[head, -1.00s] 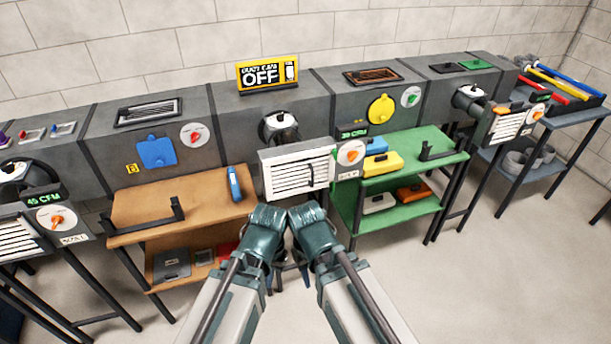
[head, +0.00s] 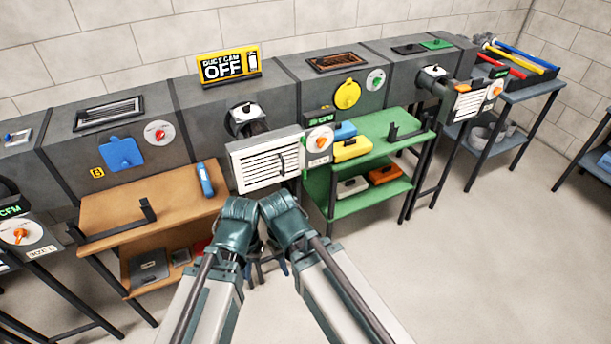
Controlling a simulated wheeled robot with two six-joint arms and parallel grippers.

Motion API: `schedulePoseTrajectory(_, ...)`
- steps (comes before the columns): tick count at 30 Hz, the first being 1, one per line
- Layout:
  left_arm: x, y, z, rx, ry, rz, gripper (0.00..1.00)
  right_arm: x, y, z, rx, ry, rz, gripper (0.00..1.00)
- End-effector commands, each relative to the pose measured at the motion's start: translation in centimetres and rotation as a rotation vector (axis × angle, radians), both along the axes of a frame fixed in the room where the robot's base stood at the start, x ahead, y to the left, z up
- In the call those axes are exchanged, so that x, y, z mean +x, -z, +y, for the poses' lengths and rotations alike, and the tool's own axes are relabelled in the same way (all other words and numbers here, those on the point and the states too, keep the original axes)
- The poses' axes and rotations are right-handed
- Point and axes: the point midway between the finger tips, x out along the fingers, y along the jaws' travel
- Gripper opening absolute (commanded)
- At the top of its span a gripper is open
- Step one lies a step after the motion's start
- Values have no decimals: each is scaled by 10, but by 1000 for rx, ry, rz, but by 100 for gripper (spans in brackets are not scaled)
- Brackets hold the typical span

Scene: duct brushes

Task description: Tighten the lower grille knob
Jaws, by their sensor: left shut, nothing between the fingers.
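A white louvred grille (head: 267,161) stands on the front of the middle duct section, with a dark handle (head: 282,163) at its right side. No separate lower knob can be made out on it; its lower edge is close above my wrists. My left gripper (head: 249,277) is shut and empty, low in front of the grille, mostly hidden behind its own wrist. My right gripper (head: 283,267) is beside it, also largely hidden by its wrist, so its jaws cannot be read. Neither gripper is seen touching the grille.
A dial with an orange knob (head: 320,139) is right of the grille. A wooden shelf table (head: 150,190) stands left, a green one (head: 375,135) right. Another grille (head: 468,105) is further right. The floor (head: 480,270) at right is open.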

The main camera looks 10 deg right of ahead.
Motion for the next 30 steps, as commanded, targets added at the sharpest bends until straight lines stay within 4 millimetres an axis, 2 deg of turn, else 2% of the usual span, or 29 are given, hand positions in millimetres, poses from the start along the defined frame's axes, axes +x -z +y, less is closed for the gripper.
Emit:
schedulePoseTrajectory(4,0,16,0,0,0,0,0,7,18,6,60,-30,-13,44)
schedulePoseTrajectory(8,0,57,0,1,0,0,0,33,56,26,248,-123,-85,44)
schedulePoseTrajectory(12,0,106,0,2,1,-1,0,78,85,48,492,-235,-267,44)
schedulePoseTrajectory(17,0,159,1,4,2,-1,0,135,95,50,686,-300,-561,44)
schedulePoseTrajectory(20,0,192,1,4,2,-1,0,172,94,34,749,-304,-773,44)
schedulePoseTrajectory(23,0,225,1,5,2,-1,0,205,91,5,763,-275,-990,44)
schedulePoseTrajectory(27,1,264,1,6,3,-2,0,240,88,-51,712,-193,-1253,44)
schedulePoseTrajectory(30,1,284,1,7,3,-2,0,255,87,-91,652,-126,-1387,44)
